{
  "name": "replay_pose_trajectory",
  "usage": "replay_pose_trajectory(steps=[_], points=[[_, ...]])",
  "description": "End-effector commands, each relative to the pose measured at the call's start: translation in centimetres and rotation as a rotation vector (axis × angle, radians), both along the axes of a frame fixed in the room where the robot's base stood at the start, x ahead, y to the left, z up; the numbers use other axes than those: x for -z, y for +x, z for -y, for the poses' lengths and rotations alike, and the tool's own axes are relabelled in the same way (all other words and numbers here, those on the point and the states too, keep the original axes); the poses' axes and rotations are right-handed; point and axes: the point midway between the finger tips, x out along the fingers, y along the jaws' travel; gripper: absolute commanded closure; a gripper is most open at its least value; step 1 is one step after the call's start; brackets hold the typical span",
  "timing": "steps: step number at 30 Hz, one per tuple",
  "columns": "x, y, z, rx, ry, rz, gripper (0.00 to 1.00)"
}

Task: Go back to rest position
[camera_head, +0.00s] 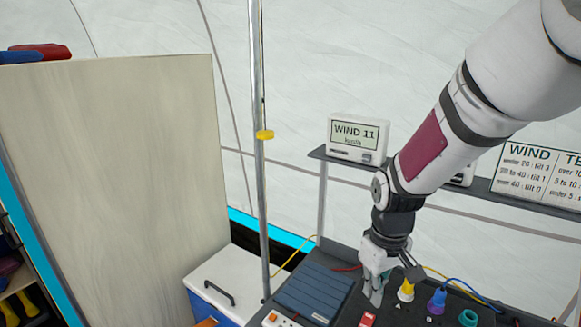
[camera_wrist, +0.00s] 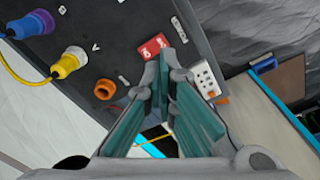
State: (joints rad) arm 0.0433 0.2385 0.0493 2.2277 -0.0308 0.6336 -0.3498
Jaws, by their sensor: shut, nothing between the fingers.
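My gripper (camera_head: 376,284) reaches down from my arm at the right of the head view, over the dark panel (camera_head: 345,309). In the wrist view my gripper (camera_wrist: 162,62) shows its teal finger pads close together at the tips, shut and empty. A red tag (camera_wrist: 152,46) lies on the panel just beyond the fingertips; it also shows below the gripper in the head view (camera_head: 367,320). Whether the fingertips touch the panel cannot be told.
A yellow plug (camera_head: 406,291), a purple plug (camera_head: 437,301) and a teal socket (camera_head: 468,318) are right of the gripper. An orange socket (camera_wrist: 105,89) is empty. A metal pole (camera_head: 260,180), a wooden board (camera_head: 120,180) and a shelf with a WIND 11 display (camera_head: 356,138) stand around.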

Motion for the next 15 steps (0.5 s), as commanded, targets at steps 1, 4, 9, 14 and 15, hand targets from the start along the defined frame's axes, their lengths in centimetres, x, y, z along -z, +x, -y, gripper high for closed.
replay_pose_trajectory(steps=[1,4,9,14,15], points=[[-1.8,-0.5,0.0,0.018,-0.002,0.028,1.0],[-5.1,-2.1,0.1,0.061,-0.003,0.075,1.0],[-9.7,-5.3,0.2,0.133,0.003,0.151,1.0],[-13.2,-8.8,0.2,0.202,0.017,0.223,1.0],[-13.9,-9.7,0.2,0.22,0.023,0.24,1.0]])
